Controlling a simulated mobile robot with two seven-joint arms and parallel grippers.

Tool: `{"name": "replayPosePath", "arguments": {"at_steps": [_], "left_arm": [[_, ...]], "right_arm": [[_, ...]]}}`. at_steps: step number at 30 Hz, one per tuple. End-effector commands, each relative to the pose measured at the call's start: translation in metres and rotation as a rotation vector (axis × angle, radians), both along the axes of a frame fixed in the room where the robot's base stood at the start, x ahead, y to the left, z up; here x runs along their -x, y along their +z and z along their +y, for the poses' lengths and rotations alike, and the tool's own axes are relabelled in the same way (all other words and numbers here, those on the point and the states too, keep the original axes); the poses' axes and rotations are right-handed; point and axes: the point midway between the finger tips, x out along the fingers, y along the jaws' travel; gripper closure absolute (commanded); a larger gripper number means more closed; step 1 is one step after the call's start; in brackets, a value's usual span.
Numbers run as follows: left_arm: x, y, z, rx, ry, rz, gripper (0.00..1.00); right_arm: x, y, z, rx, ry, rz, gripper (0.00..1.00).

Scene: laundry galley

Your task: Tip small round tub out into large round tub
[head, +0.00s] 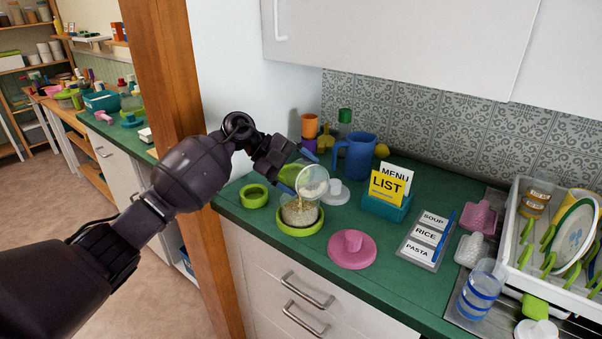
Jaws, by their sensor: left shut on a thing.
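The small round tub (313,180) is clear with a green part at its gripped end. My left gripper (296,172) is shut on it and holds it tilted, its mouth facing down and to the right. The large round tub (300,213) is clear and stands upright on the green counter in a green base or tray. It holds pale grainy stuff. The small tub is above the large tub, and a thin tan stream shows between them. How much is left inside the small tub is hard to tell. My right gripper is out of view.
A blue jug (356,158), a card holder (388,206) and a dish rack (515,255) stand further right.

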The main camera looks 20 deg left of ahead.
Motion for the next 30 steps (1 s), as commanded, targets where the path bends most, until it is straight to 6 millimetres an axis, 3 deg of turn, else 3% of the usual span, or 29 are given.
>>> {"name": "replayPosePath", "arguments": {"at_steps": [15, 30], "left_arm": [[-0.018, -0.01, 0.017, 0.33, 0.001, 0.333, 0.57], [-0.02, -0.01, 0.019, 0.382, -0.001, 0.385, 0.57]], "right_arm": [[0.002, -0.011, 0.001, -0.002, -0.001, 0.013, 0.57], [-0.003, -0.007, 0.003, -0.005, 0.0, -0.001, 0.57]]}}
